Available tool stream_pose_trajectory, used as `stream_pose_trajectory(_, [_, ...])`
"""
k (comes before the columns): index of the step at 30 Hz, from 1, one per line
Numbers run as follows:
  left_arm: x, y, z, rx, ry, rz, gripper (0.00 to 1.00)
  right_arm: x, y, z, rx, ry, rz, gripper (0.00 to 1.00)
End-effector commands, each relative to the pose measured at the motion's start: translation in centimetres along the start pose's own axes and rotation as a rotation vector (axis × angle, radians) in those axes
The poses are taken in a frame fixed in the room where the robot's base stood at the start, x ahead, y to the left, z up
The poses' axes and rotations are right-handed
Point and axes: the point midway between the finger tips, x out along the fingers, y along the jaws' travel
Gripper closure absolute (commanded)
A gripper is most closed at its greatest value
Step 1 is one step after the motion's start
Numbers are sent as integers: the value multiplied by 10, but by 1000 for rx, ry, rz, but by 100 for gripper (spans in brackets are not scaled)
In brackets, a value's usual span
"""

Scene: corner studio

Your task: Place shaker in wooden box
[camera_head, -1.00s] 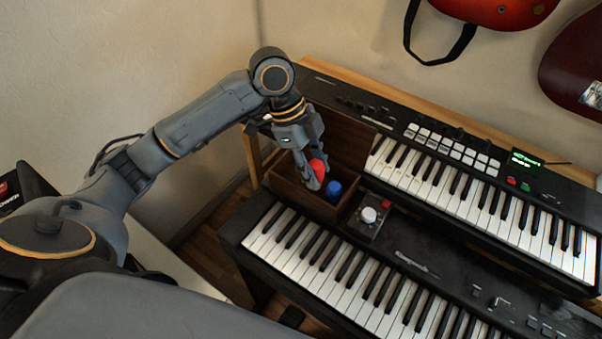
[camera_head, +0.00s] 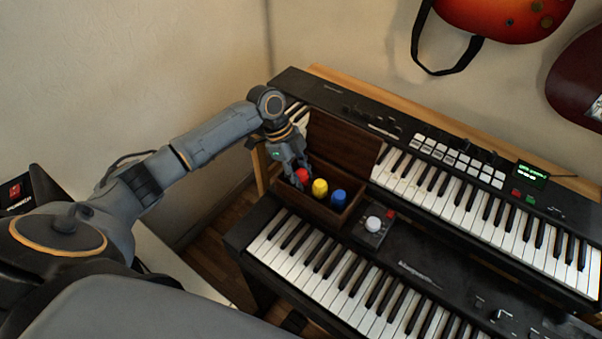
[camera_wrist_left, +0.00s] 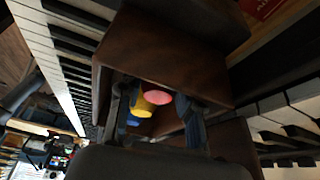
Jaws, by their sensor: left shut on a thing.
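The wooden box (camera_head: 308,207) stands open on the lower keyboard's left end, with its dark brown lid (camera_head: 341,142) raised behind it. A red shaker (camera_head: 303,175) is between the fingers of my left gripper (camera_head: 297,170), at the box's left end. Its lower part is hidden, so I cannot tell if it touches the box floor. A yellow shaker (camera_head: 320,187) and a blue shaker (camera_head: 338,197) stand in the box beside it. The left wrist view shows the red shaker (camera_wrist_left: 158,97) between the fingers, with the yellow (camera_wrist_left: 143,108) and blue (camera_wrist_left: 132,120) ones beyond. My right gripper is out of view.
A small device with a white knob (camera_head: 373,223) sits just right of the box. The upper keyboard (camera_head: 440,170) rises behind, and the lower keyboard (camera_head: 330,270) lies in front. Guitars (camera_head: 510,20) hang on the wall at the upper right. The wall is close behind my left arm.

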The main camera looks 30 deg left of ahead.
Motion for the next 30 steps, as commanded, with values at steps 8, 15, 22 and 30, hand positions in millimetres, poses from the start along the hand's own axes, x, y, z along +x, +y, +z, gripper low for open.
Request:
stream_pose_trajectory(8, [2,0,1,0,0,-1,94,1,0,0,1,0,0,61])
stream_pose_trajectory(15, [2,0,0,0,0,-1,43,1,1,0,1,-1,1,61])
stream_pose_trajectory(22, [-1,0,0,1,0,-2,43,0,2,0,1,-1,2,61])
stream_pose_trajectory(30, [-41,-2,0,1,-1,-6,43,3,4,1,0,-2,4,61])
